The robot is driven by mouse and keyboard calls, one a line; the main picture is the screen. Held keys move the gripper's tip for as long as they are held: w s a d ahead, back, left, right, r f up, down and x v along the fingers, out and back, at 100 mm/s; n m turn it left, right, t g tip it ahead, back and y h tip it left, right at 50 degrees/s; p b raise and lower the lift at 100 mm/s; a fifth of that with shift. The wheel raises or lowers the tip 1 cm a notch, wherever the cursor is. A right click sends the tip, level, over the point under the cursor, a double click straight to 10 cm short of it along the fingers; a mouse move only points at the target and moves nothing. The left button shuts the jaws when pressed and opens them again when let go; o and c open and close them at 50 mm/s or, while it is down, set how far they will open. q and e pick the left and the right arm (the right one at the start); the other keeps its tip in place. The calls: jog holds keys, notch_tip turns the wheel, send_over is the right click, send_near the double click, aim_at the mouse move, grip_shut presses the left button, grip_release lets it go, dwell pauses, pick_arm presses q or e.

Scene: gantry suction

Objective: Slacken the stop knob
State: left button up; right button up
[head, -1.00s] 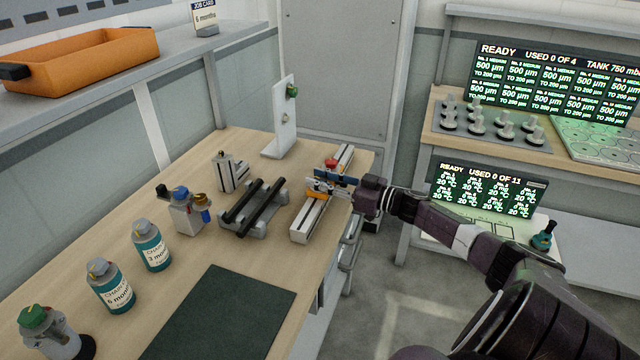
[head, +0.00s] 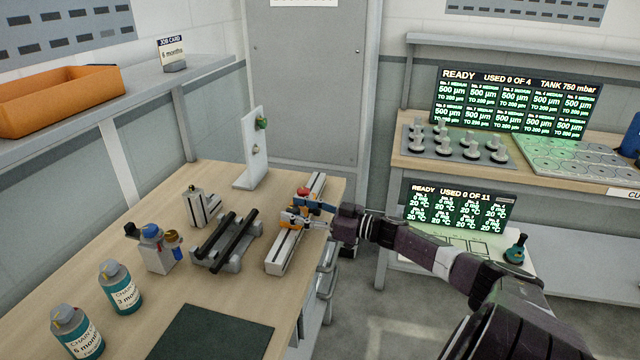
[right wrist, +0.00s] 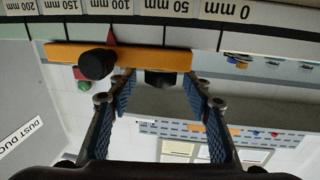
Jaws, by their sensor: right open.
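The orange stop (head: 294,226) sits on the pale rail with a red part (head: 303,191) above it. In the right wrist view the orange stop (right wrist: 60,54) spans the picture below a millimetre scale (right wrist: 150,8). A black round knob (right wrist: 97,65) projects from its left part, and a second dark knob (right wrist: 160,79) shows further right. My right gripper (head: 297,212) is open at the stop. In the right wrist view its blue-padded fingers (right wrist: 158,88) stand either side of the second dark knob; contact cannot be told. My left gripper is not in view.
Left of the rail (head: 276,262) are a grey cradle with black bars (head: 225,240), a small grey block (head: 201,206) and a upright white plate (head: 252,150). The bench's right edge is close to the rail.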

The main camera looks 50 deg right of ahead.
jog(key=v, duration=1)
jog(key=shift+s, duration=0.4)
jog(key=shift+d, duration=0.1)
